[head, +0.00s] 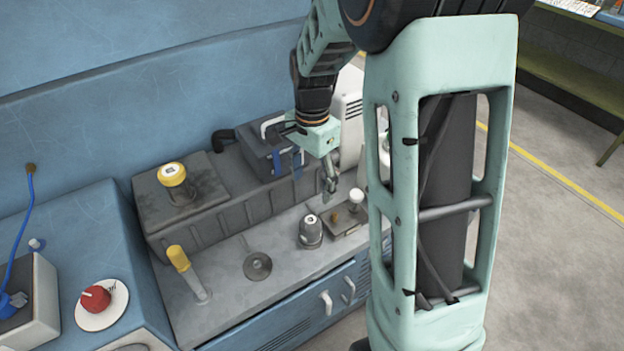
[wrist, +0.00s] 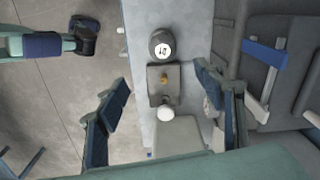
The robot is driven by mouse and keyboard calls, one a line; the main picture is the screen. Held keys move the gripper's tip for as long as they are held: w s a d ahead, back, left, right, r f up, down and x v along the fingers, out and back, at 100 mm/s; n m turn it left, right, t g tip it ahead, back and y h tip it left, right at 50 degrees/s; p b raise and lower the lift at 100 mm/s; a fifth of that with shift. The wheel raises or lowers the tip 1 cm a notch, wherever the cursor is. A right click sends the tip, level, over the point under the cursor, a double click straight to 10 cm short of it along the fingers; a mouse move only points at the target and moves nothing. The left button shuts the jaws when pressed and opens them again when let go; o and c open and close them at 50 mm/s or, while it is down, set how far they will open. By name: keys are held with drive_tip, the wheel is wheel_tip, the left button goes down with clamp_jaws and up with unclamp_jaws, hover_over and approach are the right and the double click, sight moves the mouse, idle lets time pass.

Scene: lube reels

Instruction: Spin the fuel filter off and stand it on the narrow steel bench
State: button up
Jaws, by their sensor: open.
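A dark grey canister with a pale numbered top (head: 311,232), which looks like the fuel filter, stands upright on the grey metal ledge. It also shows in the wrist view (wrist: 162,44). Beside it is a grey block with a brass fitting (head: 336,217) and a white knob (head: 356,197). My gripper (head: 329,185) is open and empty above this block, pointing down. In the wrist view its fingers (wrist: 164,84) are spread either side of the block, with the canister beyond the tips. Which long bench is the narrow steel one, I cannot tell.
A grey tank with a yellow cap (head: 172,174) and a dark box with a blue strap (head: 272,148) stand behind the ledge. A yellow-handled piece (head: 178,258) and a flat disc (head: 257,266) are at left. A green-topped bench (head: 575,82) is far right, across open floor.

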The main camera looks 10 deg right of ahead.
drive_tip(key=f+n, duration=0.1)
drive_tip(key=n, duration=0.1)
drive_tip(key=n+b, duration=0.3)
drive_tip(key=n, duration=1.2)
approach(311, 227)
drive_tip(key=shift+w+d, duration=0.45)
drive_tip(key=shift+w, duration=0.3)
drive_tip(key=n, duration=0.2)
drive_tip(key=f+n, duration=0.1)
drive_tip(key=n, duration=0.1)
drive_tip(key=shift+n+b, duration=0.4)
drive_tip(key=n, duration=0.4)
drive_tip(key=f+n+b, duration=0.1)
drive_tip(key=n, duration=0.1)
drive_tip(key=shift+w+a, duration=0.15)
drive_tip(key=shift+w, duration=0.1)
drive_tip(key=shift+n, duration=0.3)
wheel_tip(311, 227, down, 11)
drive_tip(key=shift+r+b, duration=0.1)
drive_tip(key=shift+b, duration=0.8)
